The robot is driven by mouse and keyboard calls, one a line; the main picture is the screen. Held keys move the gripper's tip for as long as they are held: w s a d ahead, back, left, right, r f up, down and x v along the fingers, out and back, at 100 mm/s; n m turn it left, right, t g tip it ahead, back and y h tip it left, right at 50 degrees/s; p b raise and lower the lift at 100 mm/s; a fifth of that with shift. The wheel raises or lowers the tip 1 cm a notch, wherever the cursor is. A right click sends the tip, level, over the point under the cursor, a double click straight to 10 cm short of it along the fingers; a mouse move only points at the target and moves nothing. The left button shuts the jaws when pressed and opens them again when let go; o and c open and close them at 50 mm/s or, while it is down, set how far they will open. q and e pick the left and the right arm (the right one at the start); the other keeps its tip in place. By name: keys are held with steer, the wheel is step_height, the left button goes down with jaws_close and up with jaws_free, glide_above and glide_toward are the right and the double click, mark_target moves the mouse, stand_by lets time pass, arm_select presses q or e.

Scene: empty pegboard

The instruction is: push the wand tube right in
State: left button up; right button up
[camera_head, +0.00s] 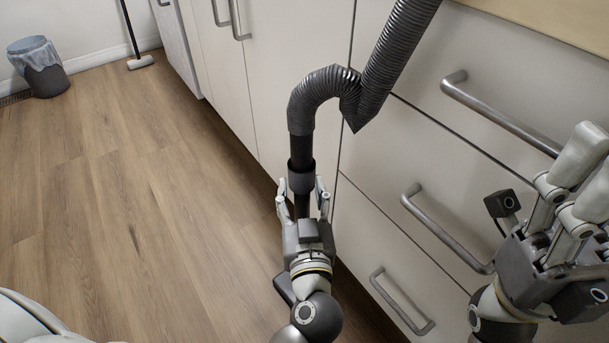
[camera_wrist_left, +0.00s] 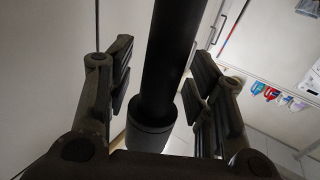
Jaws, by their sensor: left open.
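A black wand tube (camera_head: 302,150) hangs from the ribbed grey hose (camera_head: 322,85). A wider dark collar (camera_head: 301,178) sits on it, with a thinner dark length (camera_head: 302,206) below. My left gripper (camera_head: 303,188) is open, with one finger on each side of the collar. In the left wrist view the tube (camera_wrist_left: 172,60) and collar (camera_wrist_left: 151,128) stand between the open fingers (camera_wrist_left: 160,85), with gaps on both sides. The tube's lower end is hidden by my gripper. My right gripper (camera_head: 590,165) is at the right, away from the tube; its finger opening is unclear.
White drawers (camera_head: 440,180) with protruding metal handles (camera_head: 440,229) stand close to the right of the tube. Wooden floor (camera_head: 130,200) lies open to the left. A grey bin (camera_head: 46,78) and a floor brush (camera_head: 140,62) are far back.

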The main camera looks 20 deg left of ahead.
arm_select(q)
jaws_close()
steer(key=shift+f+b, duration=1.25)
steer(key=shift+f, duration=3.8)
steer(key=o, duration=0.9)
jaws_free()
steer(key=shift+r, duration=0.1)
steer(key=shift+s, duration=0.1)
steer(key=v, duration=1.2)
